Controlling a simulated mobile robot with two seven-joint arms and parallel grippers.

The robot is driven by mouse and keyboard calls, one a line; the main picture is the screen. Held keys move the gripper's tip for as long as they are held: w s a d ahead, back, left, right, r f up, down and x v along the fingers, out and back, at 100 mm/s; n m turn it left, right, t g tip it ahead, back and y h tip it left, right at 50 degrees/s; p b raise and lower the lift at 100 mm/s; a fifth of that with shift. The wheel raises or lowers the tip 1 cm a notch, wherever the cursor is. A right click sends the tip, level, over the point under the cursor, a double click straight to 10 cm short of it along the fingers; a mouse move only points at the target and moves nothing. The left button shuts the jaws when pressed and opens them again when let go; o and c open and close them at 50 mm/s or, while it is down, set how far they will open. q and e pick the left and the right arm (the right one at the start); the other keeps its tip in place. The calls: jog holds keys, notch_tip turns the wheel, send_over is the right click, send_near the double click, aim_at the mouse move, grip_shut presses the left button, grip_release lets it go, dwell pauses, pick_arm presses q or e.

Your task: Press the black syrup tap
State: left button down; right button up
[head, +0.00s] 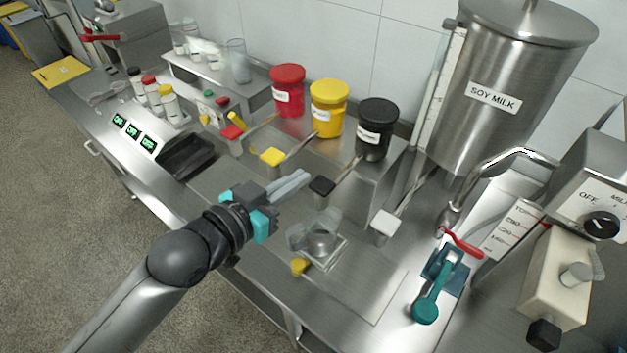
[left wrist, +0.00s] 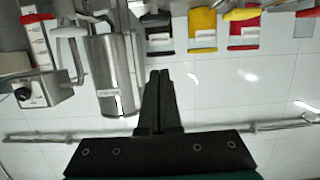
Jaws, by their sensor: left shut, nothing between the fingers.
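The black syrup tap (head: 321,186) is a small black block at the front end of a lever that runs back to the black-lidded syrup jar (head: 375,130). My left gripper (head: 306,177) reaches in from the left with its grey fingers shut and empty. Its fingertips are close to the left of the black tap; I cannot tell whether they touch it. In the left wrist view the shut fingers (left wrist: 158,75) point toward the jars, where the black jar (left wrist: 157,32) shows at the top. My right gripper is not in view.
Red (head: 287,92) and yellow (head: 328,108) jars with matching taps stand left of the black one. A white tap (head: 384,223) and the soy milk tank (head: 490,100) are to the right. A clear cup (head: 318,236) on a metal plate stands below the black tap.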

pick_arm(q)
send_over(314, 184)
jog(key=s, duration=0.2)
jog(key=f, duration=0.2)
notch_tip(314, 184, down, 2)
jog(key=shift+w+f, duration=0.15)
jog(key=shift+f, duration=0.55)
